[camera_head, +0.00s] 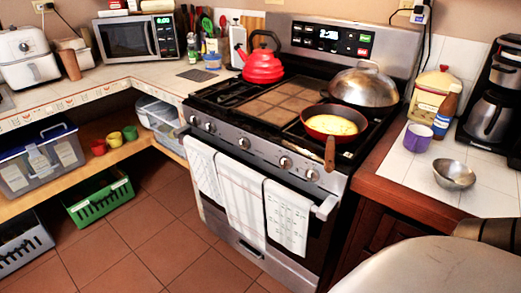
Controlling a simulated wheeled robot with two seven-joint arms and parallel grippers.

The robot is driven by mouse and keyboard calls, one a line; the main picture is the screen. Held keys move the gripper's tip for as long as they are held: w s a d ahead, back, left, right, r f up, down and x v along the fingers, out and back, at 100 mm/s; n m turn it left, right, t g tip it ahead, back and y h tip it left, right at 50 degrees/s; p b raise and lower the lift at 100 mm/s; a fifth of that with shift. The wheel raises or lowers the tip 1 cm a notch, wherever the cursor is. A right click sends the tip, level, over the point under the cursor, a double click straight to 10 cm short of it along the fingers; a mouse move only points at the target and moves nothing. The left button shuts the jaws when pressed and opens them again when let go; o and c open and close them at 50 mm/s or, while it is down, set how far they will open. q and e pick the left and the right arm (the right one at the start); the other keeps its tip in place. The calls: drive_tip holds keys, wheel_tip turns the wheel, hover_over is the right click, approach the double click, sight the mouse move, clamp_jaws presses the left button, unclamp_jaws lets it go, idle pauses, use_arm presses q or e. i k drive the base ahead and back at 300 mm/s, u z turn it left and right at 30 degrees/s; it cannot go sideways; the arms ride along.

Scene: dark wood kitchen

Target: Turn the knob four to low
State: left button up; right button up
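The stove (250,190) stands in the middle of the head view with a row of several round silver knobs along its front edge. Counted from the left, knob four (285,162) sits right of the middle, above the towels. Another knob (312,175) is to its right, and one (244,143) is to its left. The knob's exact setting is too small to read, and no label shows which knob is number four. Neither of my grippers is in view, and nothing touches the knobs.
Three towels (244,205) hang on the oven handle below the knobs. A pan with yellow food (334,124) has its wooden handle sticking out over the front edge near the right knobs. A red kettle (262,65) and domed lid (364,86) stand behind. The tiled floor (150,240) is clear.

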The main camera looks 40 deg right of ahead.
sight(312, 175)
drive_tip(key=u, duration=0.05)
drive_tip(key=i, duration=1.85)
drive_tip(key=z, duration=2.95)
